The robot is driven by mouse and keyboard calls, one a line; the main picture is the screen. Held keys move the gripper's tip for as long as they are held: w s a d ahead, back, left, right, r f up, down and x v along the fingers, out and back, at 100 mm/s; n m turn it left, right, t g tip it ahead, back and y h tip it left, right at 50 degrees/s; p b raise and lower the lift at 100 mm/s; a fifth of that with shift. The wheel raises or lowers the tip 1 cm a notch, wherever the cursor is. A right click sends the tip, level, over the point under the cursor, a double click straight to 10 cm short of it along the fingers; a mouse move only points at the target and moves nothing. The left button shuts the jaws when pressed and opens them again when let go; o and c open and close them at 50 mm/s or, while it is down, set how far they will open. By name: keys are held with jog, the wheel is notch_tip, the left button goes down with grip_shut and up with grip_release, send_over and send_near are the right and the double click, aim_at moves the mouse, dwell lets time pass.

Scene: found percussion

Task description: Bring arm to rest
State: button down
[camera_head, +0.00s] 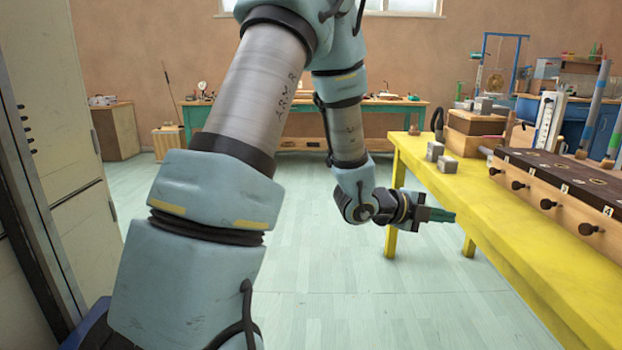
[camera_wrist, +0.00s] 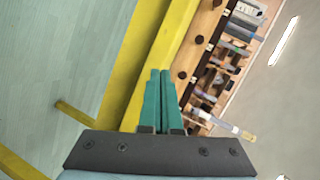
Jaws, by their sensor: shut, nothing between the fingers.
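My arm bends down in the middle of the head view, over open floor. In the wrist view the two green fingers of my gripper (camera_wrist: 160,92) lie side by side, shut and empty. Behind them the yellow table edge (camera_wrist: 147,62) runs diagonally. No contact with the table can be made out.
On the yellow table stand a wooden drawer box (camera_head: 565,210) with dark knobs and small grey blocks (camera_head: 447,163). A pale cabinet (camera_head: 55,150) stands close at the left. A green workbench (camera_head: 300,108) is along the back wall. The pale floor (camera_head: 330,270) between is clear.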

jog(key=w+a+f+n+t+y, duration=0.1)
jog(key=w+a+n+t+y, duration=0.3)
jog(key=a+n, duration=0.6)
jog(key=w+a+f+n+y, duration=0.2)
jog(key=a+n+y, duration=0.35)
jog(key=a, duration=0.85)
jog(key=s+a+n+g+y, duration=0.4)
jog(key=s+a+n+g, duration=0.1)
jog(key=s+a+n, duration=0.85)
jog(key=w+p+v, duration=0.2)
jog(key=p+v, duration=0.7)
jog(key=w+p+v, duration=0.1)
jog(key=p+v, duration=0.8)
jog(key=p, duration=0.1)
jog(key=shift+w+d+r+g, duration=0.35)
jog(key=shift+r+g, duration=0.05)
jog(key=shift+r, duration=0.1)
